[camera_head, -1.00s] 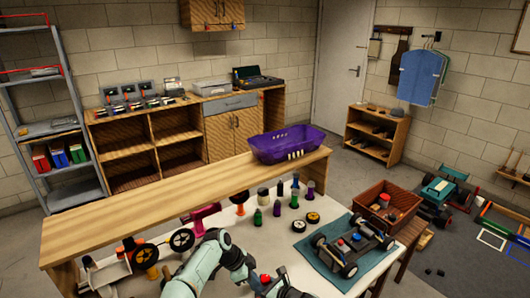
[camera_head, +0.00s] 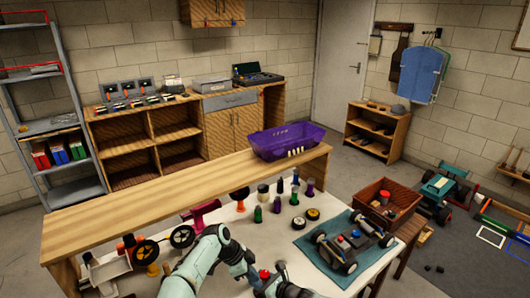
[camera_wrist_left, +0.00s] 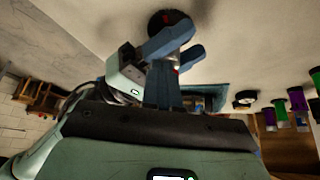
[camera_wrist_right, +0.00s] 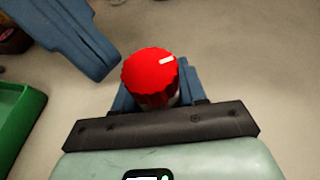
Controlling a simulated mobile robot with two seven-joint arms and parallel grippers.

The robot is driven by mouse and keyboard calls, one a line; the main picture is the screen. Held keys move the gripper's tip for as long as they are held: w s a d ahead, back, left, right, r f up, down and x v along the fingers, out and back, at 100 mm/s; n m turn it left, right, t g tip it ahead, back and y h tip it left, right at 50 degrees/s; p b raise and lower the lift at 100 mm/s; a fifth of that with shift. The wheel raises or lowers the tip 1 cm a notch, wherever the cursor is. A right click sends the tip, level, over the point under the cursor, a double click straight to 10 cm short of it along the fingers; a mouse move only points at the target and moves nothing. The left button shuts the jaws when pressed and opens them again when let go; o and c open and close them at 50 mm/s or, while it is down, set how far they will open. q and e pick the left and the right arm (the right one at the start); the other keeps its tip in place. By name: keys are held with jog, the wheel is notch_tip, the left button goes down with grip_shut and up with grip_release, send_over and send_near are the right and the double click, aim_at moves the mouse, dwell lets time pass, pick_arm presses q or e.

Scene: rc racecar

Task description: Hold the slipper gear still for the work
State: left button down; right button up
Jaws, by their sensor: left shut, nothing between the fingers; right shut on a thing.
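A red ribbed knob (camera_wrist_right: 150,75) with a white mark is gripped by my right gripper (camera_wrist_right: 152,92) in the right wrist view. The knob also shows small in the head view (camera_head: 265,274). My left gripper (camera_wrist_left: 164,80) is shut and empty, close beside the right gripper; a blue finger (camera_wrist_right: 75,40) shows beside the knob in the right wrist view. A dark round piece (camera_wrist_left: 170,20) shows past the blue fingers in the left wrist view. I cannot tell whether it is the slipper gear. The fingertips partly hide each other in the head view.
A car chassis (camera_head: 350,242) sits on a blue mat (camera_head: 318,262) at the right of the white table. Small bottles (camera_head: 258,214) and black wheels (camera_head: 312,214) stand behind the grippers. A purple basket (camera_head: 288,142) is on the wooden bench. A brown crate (camera_head: 372,205) stands further right.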

pick_arm(q)
jog(key=shift+d+r, duration=0.15)
jog(key=shift+r, duration=2.55)
notch_tip(320, 180, down, 6)
jog(key=shift+w+d, duration=0.2)
jog(key=shift+d, duration=0.35)
jog(key=shift+a, duration=0.1)
